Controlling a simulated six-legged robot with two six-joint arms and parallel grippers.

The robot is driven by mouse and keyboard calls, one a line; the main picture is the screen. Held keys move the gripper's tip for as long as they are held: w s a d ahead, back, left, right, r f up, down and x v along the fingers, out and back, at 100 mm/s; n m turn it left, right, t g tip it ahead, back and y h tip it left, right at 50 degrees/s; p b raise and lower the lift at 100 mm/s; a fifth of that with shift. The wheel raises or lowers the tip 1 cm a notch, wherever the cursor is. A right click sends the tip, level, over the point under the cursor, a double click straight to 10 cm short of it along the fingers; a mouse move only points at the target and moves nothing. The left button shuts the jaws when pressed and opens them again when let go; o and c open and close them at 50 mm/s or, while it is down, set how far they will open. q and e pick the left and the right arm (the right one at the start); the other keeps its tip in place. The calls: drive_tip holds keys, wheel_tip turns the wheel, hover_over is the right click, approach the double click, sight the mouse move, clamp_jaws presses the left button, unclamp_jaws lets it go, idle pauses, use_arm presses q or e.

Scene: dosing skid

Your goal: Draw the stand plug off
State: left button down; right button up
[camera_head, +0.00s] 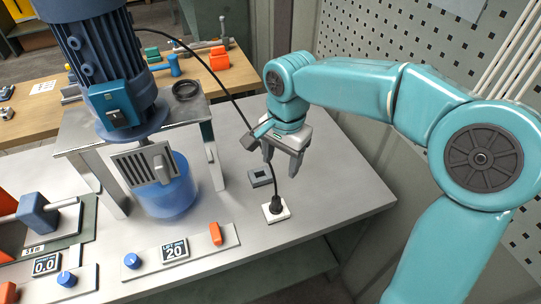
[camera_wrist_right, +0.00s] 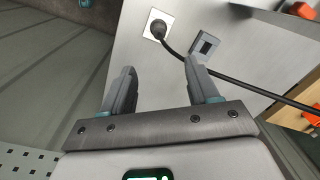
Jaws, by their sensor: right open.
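The stand plug (camera_head: 276,206) is black and sits in a white square socket plate (camera_head: 269,216) on the grey bench top. Its black cable (camera_head: 234,95) runs up to the blue motor. In the right wrist view the plug (camera_wrist_right: 159,28) shows in the white plate, beyond the fingertips. My right gripper (camera_head: 281,162) is open and empty above the plug, apart from it. In the wrist view its fingers (camera_wrist_right: 159,68) stand wide apart, and the cable passes behind the right-hand finger. My left gripper is not in view.
A small grey square holder (camera_head: 260,178) with a dark recess lies behind the socket. The stand (camera_head: 205,150) with the blue motor (camera_head: 100,50) and a blue vessel (camera_head: 168,195) is to the left. A control panel (camera_head: 200,250) lies in front. The bench's right side is clear.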

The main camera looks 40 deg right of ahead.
sight(277, 199)
drive_tip(key=f, duration=1.5)
drive_tip(key=shift+w+a+f, duration=0.2)
drive_tip(key=shift+f, duration=0.15)
drive_tip(key=c, duration=0.9)
clamp_jaws()
drive_tip(key=shift+r+p, duration=0.15)
drive_tip(key=shift+p, duration=0.15)
